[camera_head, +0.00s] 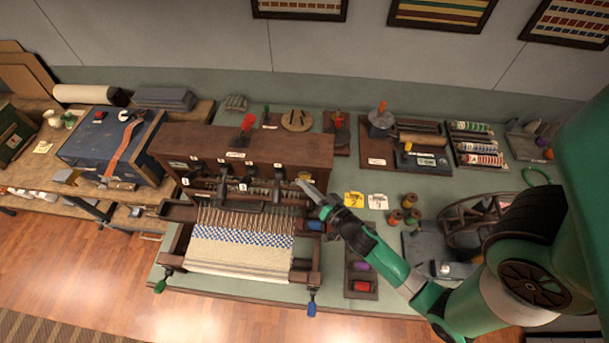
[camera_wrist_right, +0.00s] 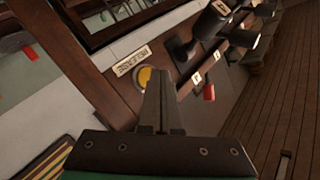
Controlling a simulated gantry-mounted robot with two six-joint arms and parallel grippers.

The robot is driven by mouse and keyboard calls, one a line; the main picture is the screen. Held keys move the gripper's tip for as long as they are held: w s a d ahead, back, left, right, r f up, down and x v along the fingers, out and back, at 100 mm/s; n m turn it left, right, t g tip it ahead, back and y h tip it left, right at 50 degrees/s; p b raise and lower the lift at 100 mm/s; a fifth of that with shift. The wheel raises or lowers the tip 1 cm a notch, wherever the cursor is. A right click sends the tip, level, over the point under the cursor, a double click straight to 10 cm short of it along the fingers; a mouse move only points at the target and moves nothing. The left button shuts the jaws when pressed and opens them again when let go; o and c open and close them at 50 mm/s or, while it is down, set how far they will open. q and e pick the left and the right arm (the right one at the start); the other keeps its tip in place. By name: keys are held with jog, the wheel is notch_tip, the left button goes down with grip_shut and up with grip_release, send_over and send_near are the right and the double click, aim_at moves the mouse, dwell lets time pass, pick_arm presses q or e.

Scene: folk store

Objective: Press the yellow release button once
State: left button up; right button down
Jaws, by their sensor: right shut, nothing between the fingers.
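The yellow release button (camera_head: 304,175) is on the right end of the wooden loom's front face (camera_head: 300,152). In the right wrist view the round yellow button (camera_wrist_right: 144,76) sits beside a small lettered plate (camera_wrist_right: 132,61). My right gripper (camera_head: 303,184) is shut and empty, its tip at the button's lower edge in the head view. In the wrist view the closed fingertips (camera_wrist_right: 157,70) overlap the button's right side and hide part of it. I cannot tell whether they touch it. My left gripper is not in view.
Several dark levers (camera_head: 250,170) line the loom front left of the button. A red-knobbed lever (camera_head: 247,122) stands on top. Woven cloth (camera_head: 240,245) stretches below. Yellow and white cards (camera_head: 354,200) and thread spools (camera_head: 409,201) lie to the right.

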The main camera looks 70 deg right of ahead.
jog(key=shift+w+d+p, duration=0.1)
jog(key=shift+d+p, duration=0.45)
jog(key=shift+p, duration=0.15)
dwell(0.9)
jog(key=a+b, duration=0.1)
jog(key=b, duration=0.2)
jog(key=shift+s+a, duration=0.2)
jog(key=shift+a, duration=0.2)
dwell(0.4)
